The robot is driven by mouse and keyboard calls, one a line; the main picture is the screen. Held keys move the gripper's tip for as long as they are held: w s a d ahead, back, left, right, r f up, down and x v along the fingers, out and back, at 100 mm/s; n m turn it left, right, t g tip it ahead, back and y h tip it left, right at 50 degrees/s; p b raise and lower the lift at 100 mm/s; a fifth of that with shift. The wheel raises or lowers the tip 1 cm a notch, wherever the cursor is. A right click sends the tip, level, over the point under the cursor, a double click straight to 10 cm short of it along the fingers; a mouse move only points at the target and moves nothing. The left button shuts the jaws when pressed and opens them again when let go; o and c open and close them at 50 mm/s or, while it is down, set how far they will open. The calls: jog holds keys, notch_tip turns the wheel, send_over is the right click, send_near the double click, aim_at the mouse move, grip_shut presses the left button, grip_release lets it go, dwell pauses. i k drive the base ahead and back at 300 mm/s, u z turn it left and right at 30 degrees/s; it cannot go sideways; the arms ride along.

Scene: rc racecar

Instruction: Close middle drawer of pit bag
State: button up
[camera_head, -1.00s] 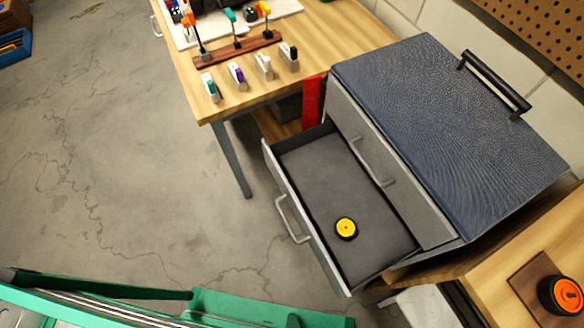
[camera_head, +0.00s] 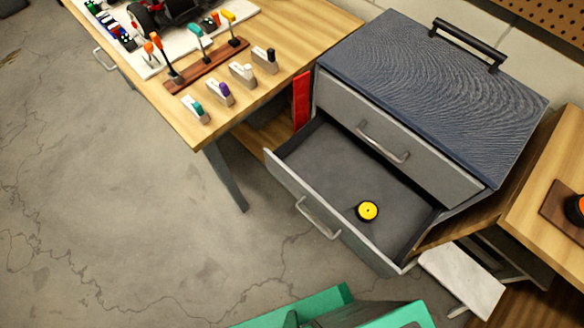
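The pit bag (camera_head: 430,85) is a grey box with a dark blue textured lid and a black top handle, standing between two wooden surfaces. One drawer (camera_head: 325,225) is pulled well out toward the lower left, with a curved grey handle (camera_head: 317,218) on its front. A yellow and black wheel (camera_head: 367,211) lies on its floor. Above it, another drawer front (camera_head: 390,135) with a handle is shut. Any drawer below the open one is hidden, so I cannot tell its level by sight. My gripper is not in view.
A wooden workbench (camera_head: 290,45) at the upper left holds tools in a rack, several small holders and part of a car. A wooden surface (camera_head: 560,180) stands at the right. Open concrete floor (camera_head: 120,200) lies left of the drawer. Green parts of my body show at the bottom.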

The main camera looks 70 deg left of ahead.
aim_at(330, 170)
jog(key=u, duration=3.8)
jog(key=k, duration=0.4)
jog(key=z, duration=1.5)
